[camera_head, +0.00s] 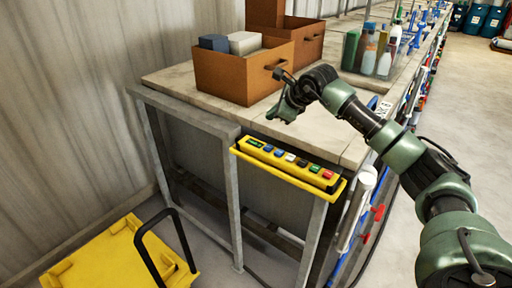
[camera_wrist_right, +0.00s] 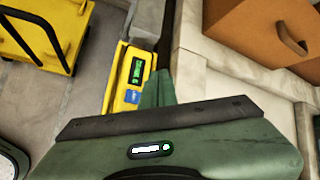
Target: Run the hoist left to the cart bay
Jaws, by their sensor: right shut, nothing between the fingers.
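A yellow control box (camera_head: 290,165) with a row of coloured buttons is mounted on the end of the bench, with a green button at its left end and a red one at its right. My right gripper (camera_head: 284,113) is shut and empty, above the bench corner and a little above the box. In the wrist view its fingertips (camera_wrist_right: 160,88) are beside the blue button; whether they touch it I cannot tell. The hoist is not in view. My left gripper is not in view.
A yellow cart (camera_head: 95,258) with a black handle stands on the floor at lower left. Brown boxes (camera_head: 228,78) and bottles (camera_head: 368,58) stand on the bench (camera_head: 175,82). Metal legs and a rail run below the bench. The aisle floor (camera_head: 470,110) at right is clear.

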